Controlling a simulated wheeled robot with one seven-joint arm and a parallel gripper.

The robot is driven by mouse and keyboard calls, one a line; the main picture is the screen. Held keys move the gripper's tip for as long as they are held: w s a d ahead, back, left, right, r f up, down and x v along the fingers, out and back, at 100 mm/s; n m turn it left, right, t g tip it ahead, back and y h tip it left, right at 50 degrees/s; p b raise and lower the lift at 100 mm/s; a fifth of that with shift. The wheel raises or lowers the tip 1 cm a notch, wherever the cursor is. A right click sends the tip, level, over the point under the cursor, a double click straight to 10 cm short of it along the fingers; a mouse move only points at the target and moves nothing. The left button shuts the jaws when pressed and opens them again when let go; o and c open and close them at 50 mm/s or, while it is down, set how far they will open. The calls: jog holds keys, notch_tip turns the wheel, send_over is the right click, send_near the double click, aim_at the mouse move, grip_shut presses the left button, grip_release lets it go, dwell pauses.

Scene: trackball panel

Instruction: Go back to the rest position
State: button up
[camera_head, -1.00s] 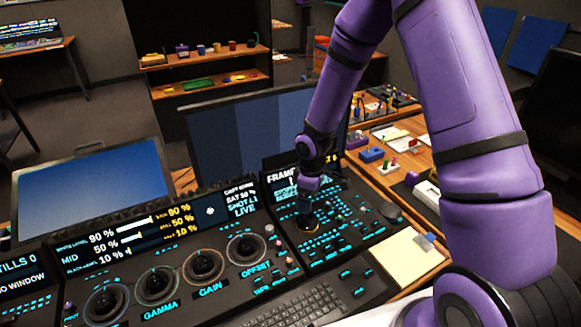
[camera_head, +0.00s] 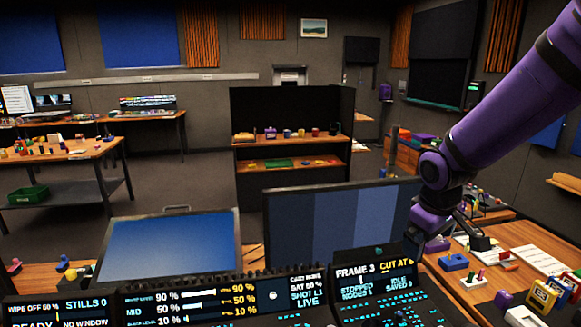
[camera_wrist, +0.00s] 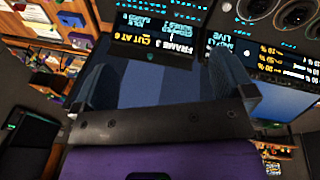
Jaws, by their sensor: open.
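My gripper (camera_head: 424,246) hangs at the end of my purple arm in the head view, in front of the right part of the large monitor and above the right end of the control panel (camera_head: 262,292). In the wrist view, the two fingers of my gripper (camera_wrist: 163,78) stand apart with nothing between them. Beyond them, the panel's lit display reading FRAME 3 (camera_wrist: 158,44) shows upside down. The panel's trackballs lie below the head view, but several dark round ones (camera_wrist: 296,14) show at the wrist view's upper right.
A large monitor (camera_head: 325,220) stands behind the panel, and a blue screen (camera_head: 175,243) stands left of it. A bench with blocks and papers (camera_head: 500,238) is at the right. A dark shelf unit (camera_head: 290,172) stands farther back, with open floor around it.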

jog(key=s+r+m+t, duration=0.1)
jog(key=s+r+m, duration=0.2)
jog(key=s+r, duration=0.4)
jog(key=s+d+r+m+t+y, duration=0.1)
jog(key=s+r+m+t, duration=0.1)
jog(key=s+r, duration=0.6)
jog(key=s, duration=0.6)
jog(key=shift+d+m, duration=0.3)
jog(key=shift+m, duration=0.1)
dwell(2.2)
